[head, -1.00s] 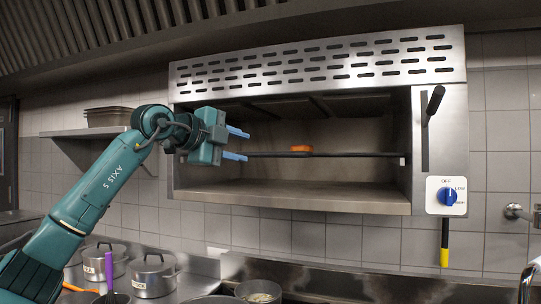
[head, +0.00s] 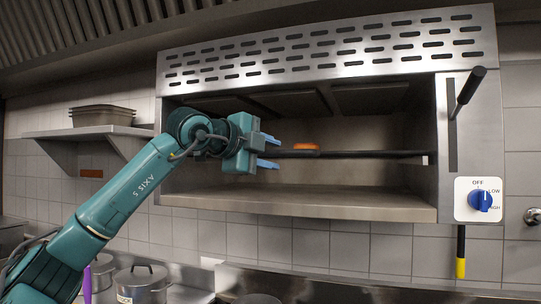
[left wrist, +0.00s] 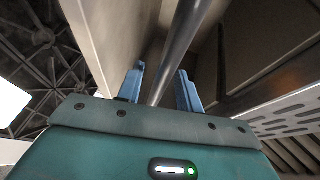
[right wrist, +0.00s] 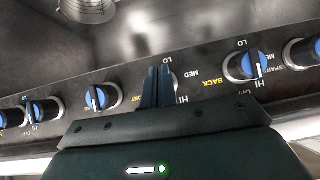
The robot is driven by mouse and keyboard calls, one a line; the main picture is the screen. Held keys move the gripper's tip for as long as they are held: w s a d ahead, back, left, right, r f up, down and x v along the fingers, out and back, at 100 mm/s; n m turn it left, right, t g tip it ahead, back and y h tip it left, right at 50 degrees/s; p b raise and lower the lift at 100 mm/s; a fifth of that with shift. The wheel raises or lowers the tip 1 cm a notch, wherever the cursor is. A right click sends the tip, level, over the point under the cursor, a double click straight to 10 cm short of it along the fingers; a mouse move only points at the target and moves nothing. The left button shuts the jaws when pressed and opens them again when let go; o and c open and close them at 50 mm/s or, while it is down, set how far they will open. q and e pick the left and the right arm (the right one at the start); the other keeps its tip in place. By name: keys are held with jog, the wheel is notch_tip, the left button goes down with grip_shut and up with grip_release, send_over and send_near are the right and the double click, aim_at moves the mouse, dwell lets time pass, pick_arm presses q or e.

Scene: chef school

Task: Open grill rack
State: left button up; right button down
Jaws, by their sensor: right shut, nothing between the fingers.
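The grill rack shows in the head view as a dark horizontal bar (head: 365,153) across the inside of the open steel grill (head: 325,45). An orange piece (head: 305,147) sits on it near the middle. My left gripper (head: 269,151) is at the left part of the grill opening, its blue fingers apart and pointing right at the rack's height. In the left wrist view a round metal bar (left wrist: 178,50) runs between the open fingers; I cannot tell whether they touch it. My right gripper (right wrist: 157,88) is shut and empty in front of a row of blue knobs.
A lever handle (head: 468,90) and a blue dial (head: 480,200) are on the grill's right side. A shelf with stacked trays (head: 102,115) is at the left. A lidded pot (head: 141,282) stands below. Knobs (right wrist: 247,66) line the panel by my right gripper.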

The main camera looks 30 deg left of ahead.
pick_arm(q)
jog(key=shift+d, duration=0.1)
jog(key=shift+c, duration=0.5)
grip_shut()
